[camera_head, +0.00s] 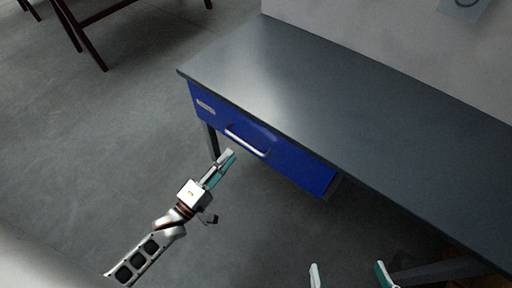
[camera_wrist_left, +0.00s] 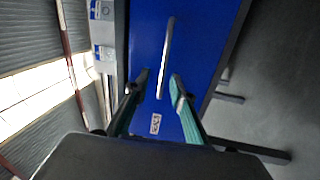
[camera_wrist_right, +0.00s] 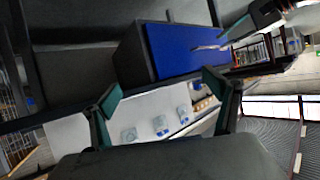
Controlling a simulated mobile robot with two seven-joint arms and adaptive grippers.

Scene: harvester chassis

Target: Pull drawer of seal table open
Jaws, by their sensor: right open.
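The blue drawer (camera_head: 290,165) hangs under the grey seal table (camera_head: 330,95) and looks shut, its front close under the table edge. Its silver bar handle (camera_head: 247,143) runs along the front. In the left wrist view the handle (camera_wrist_left: 166,55) appears between the fingertips of my left gripper (camera_wrist_left: 160,76), which is open. In the head view my left gripper (camera_head: 228,155) is just in front of the handle's left part; contact cannot be told. My right gripper (camera_head: 350,271) is open and empty, low in front of the table. The drawer's side and blue front (camera_wrist_right: 178,50) show in the right wrist view.
A table leg (camera_head: 211,140) stands behind the left gripper. A dark wooden frame (camera_head: 95,45) stands at the back left. The tabletop is bare, and the grey floor (camera_head: 120,140) left of the table is clear.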

